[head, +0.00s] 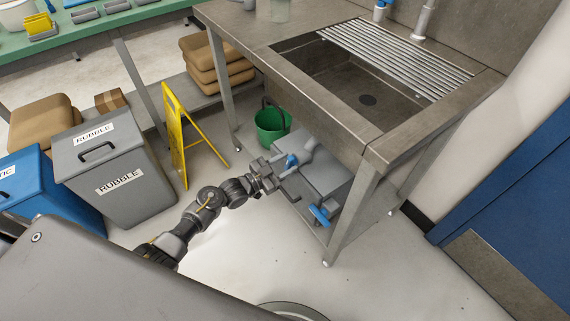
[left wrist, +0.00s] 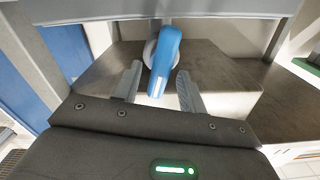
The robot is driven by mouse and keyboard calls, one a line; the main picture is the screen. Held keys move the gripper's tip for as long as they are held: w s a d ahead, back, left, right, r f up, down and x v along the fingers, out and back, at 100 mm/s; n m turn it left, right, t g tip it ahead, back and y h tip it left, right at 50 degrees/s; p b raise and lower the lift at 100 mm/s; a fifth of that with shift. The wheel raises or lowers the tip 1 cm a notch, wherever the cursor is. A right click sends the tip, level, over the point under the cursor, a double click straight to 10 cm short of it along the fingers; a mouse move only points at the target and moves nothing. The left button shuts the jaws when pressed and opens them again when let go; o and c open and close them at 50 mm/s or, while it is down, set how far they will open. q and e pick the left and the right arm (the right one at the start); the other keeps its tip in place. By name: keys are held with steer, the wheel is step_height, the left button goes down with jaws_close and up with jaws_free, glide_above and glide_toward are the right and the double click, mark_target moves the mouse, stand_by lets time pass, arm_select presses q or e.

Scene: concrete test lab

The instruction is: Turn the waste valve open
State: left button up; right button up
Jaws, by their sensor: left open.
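A blue lever handle (head: 291,161) sits on a grey pipe under the steel sink. A second blue handle (head: 319,214) is lower, at the front of the grey box. I cannot tell from any label which is the waste valve. My left gripper (head: 286,176) is beside the upper blue handle, under the sink's front edge. In the left wrist view, a blue lever (left wrist: 165,60) on a round grey fitting points toward me, between the fingers of my open left gripper (left wrist: 158,76). Neither finger clearly touches it. My right gripper is not in view.
The steel sink table (head: 362,140) stands above, with a leg (head: 350,220) right of the gripper. A green bucket (head: 271,124), a yellow floor sign (head: 177,140) and a grey rubble bin (head: 115,165) stand to the left. The floor in front is mostly clear.

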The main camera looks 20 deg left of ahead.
arm_select(q)
steer(key=shift+w+d, duration=0.1)
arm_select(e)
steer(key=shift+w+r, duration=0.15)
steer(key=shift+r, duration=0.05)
arm_select(q)
steer(key=shift+c, duration=0.4)
steer(key=c, duration=0.7)
steer(key=shift+n+p, duration=0.7)
steer(key=shift+n, duration=0.9)
steer(key=shift+c, duration=0.2)
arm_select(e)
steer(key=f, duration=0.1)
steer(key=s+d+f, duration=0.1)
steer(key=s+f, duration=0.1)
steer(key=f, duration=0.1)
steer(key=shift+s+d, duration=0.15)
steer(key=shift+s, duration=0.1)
arm_select(q)
steer(key=o, duration=0.8)
steer(key=shift+a, duration=0.2)
